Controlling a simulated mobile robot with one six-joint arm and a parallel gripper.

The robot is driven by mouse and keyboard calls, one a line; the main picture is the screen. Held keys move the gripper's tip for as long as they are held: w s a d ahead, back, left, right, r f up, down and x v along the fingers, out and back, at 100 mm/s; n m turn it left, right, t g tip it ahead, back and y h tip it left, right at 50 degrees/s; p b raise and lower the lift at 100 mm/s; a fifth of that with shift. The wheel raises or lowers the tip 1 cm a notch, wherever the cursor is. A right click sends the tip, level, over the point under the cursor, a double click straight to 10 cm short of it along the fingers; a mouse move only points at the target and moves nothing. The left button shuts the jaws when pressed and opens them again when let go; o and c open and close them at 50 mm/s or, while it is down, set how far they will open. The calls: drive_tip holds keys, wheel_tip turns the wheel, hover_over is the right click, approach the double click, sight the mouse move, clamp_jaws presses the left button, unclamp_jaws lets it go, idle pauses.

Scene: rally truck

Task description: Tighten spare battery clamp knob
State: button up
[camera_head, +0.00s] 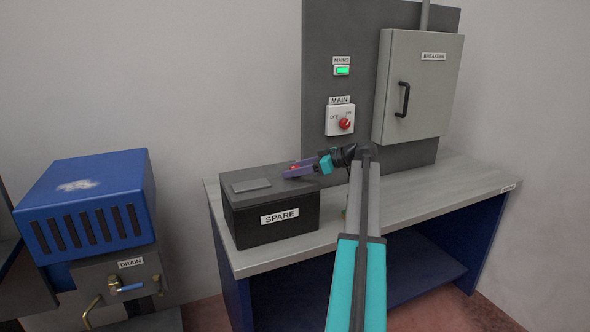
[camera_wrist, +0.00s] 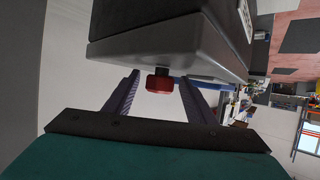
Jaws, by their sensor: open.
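The spare battery (camera_head: 270,212) is a black box labelled SPARE on the left end of the grey bench. It also fills the top of the wrist view (camera_wrist: 180,50). The red clamp knob (camera_wrist: 159,85) is on a short dark stem against the battery's grey top. In the head view a small red spot (camera_head: 293,167) shows at my gripper. My gripper (camera_head: 298,169) reaches in from the right over the battery's top right part. In the wrist view my gripper (camera_wrist: 160,90) has its two purple fingers apart, one on each side of the knob, with gaps visible.
A blue unit (camera_head: 88,205) stands at left above a drain valve (camera_head: 122,287).

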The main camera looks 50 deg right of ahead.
drive_tip(key=c, duration=1)
drive_tip(key=shift+c, duration=0.2)
drive_tip(key=shift+a+f+m+h+b, duration=0.1)
drive_tip(key=shift+m+h+b, duration=0.3)
drive_tip(key=shift+m+h, duration=0.15)
